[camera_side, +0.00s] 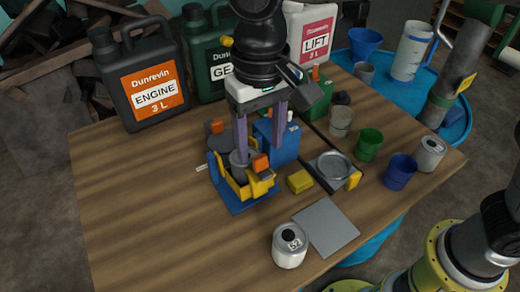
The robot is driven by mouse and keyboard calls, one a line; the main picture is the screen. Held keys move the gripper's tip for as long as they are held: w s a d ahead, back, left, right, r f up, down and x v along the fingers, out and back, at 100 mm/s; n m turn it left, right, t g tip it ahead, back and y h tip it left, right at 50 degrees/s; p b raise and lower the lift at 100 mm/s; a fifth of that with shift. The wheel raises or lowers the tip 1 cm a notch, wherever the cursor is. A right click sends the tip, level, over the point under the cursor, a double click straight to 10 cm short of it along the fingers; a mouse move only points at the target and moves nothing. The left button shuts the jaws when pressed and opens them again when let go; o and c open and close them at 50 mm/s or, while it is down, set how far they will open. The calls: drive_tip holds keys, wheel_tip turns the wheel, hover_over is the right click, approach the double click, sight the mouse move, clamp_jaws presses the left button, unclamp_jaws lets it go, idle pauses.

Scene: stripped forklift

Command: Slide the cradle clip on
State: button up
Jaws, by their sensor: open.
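My gripper (260,148) points down over a small assembly on the table, its two purple-grey fingers apart. The assembly has a blue base plate (236,206), a yellow cradle-like frame (263,187) and a grey cylinder (239,165) standing in it. An orange block (261,162) sits at the frame's right, close under the fingers. A second orange block (216,127) shows behind left, by a dark round part. I cannot tell which piece is the cradle clip, or whether the fingers touch anything. A blue box (284,142) stands just behind, partly hidden by the right finger.
A yellow block (300,182), a round metal dish (331,167), a grey plate (326,227) and a can marked 52 (289,246) lie to the right. Green (368,145) and blue (400,171) cups stand further right. Large jugs (143,75) line the back. The table's left front is clear.

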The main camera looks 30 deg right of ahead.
sight(260, 164)
drive_tip(key=shift+f, duration=1.45)
clamp_jaws()
idle(0.4)
